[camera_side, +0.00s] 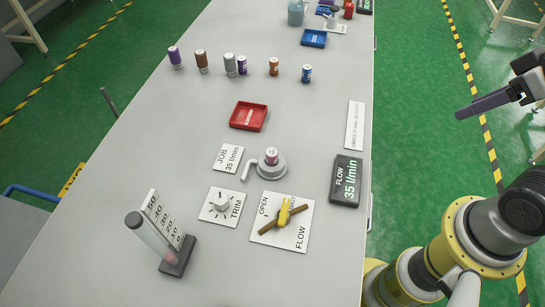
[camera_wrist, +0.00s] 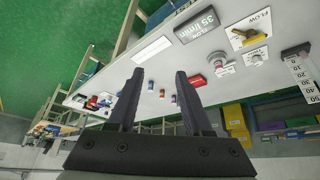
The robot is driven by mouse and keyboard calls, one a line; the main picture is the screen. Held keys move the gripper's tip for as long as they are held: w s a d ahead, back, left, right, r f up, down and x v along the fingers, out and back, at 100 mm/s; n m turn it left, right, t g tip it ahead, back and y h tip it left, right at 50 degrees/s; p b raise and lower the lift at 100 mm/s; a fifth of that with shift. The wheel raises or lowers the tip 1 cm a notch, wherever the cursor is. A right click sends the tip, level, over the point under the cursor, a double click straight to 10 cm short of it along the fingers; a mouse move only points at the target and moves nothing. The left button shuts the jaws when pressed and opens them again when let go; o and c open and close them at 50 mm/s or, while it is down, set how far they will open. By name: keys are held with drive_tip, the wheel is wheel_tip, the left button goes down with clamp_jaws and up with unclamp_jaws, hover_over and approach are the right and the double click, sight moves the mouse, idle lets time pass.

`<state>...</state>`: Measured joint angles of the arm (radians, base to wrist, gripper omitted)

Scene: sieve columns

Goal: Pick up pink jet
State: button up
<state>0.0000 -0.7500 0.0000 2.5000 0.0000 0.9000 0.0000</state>
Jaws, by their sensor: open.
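A small cylinder with a pinkish-maroon band (camera_side: 271,157) stands upright in a round grey holder (camera_side: 279,170) with a curved side tube. It is the closest to pink that I see, but its colour is hard to tell. A row of similar upright jets stands farther back: purple (camera_side: 175,58), brown (camera_side: 202,61), grey (camera_side: 229,65), dark purple (camera_side: 242,65), orange (camera_side: 274,66) and blue (camera_side: 306,73). My gripper (camera_wrist: 160,75) is open and empty. In the side view its dark fingers (camera_side: 462,114) are off the table's right side, far from the jets.
A red tray (camera_side: 263,127) lies between the row and the holder. Around the holder are a JOB card (camera_side: 229,158), a flow display (camera_side: 346,181), a TRIM knob (camera_side: 221,203), a yellow-handled FLOW valve (camera_side: 283,213) and a tube gauge (camera_side: 153,237). A blue tray (camera_side: 313,38) lies farther back.

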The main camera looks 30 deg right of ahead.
drive_tip(key=o, duration=0.3)
drive_tip(key=shift+o, duration=0.2)
